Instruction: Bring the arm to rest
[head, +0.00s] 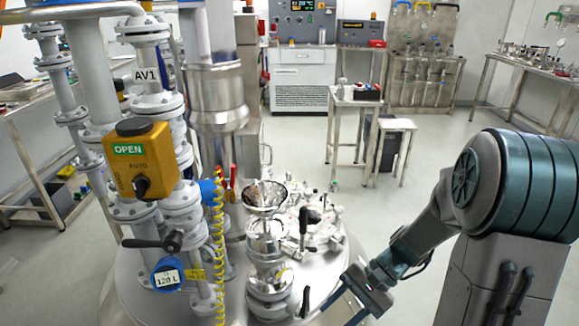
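My arm (420,240) reaches in from the right edge and slopes down to the left. My gripper (335,313) is at the lower middle, over the front right of the steel reactor lid (240,285). Its two fingers look spread apart, with nothing seen between them; the lower finger is partly cut off by the bottom edge. A black lever handle (304,302) is just left of the fingers; I cannot tell whether they touch.
A funnel (266,195) stands on a steel port of the reactor. A yellow valve box (142,160) marked OPEN and a coiled yellow hose (218,255) are at left. A small table (358,100) stands behind. Floor (440,145) behind the arm is clear.

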